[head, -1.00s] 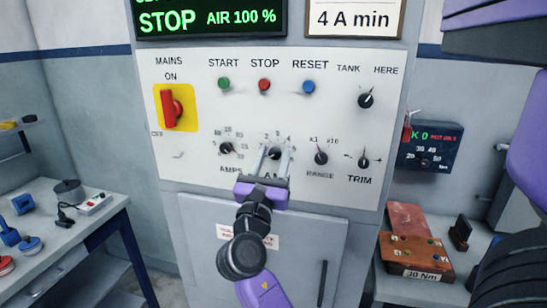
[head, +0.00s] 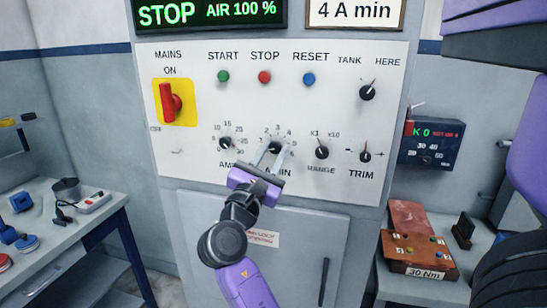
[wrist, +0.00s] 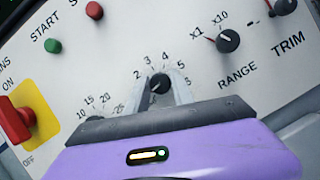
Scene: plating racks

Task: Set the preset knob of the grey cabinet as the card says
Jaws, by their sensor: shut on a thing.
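The card (head: 355,12) above the panel of the grey cabinet (head: 190,183) reads "4 A min". A small black knob (head: 275,147) sits in the lower row, its label partly hidden and ending in "IN". It also shows in the wrist view (wrist: 158,84), with a scale from 2 upward around it. My gripper (head: 268,152) has its two fingers closed around this knob, and they show in the wrist view (wrist: 160,92) on both sides of it. The knob's pointer is too small and covered to read surely.
Close by are the amps knob (head: 225,143) at left and the range knob (head: 321,152) at right, then the trim knob (head: 365,156). Above are green, red and blue buttons (head: 264,77). The red mains switch (head: 170,102) is at upper left.

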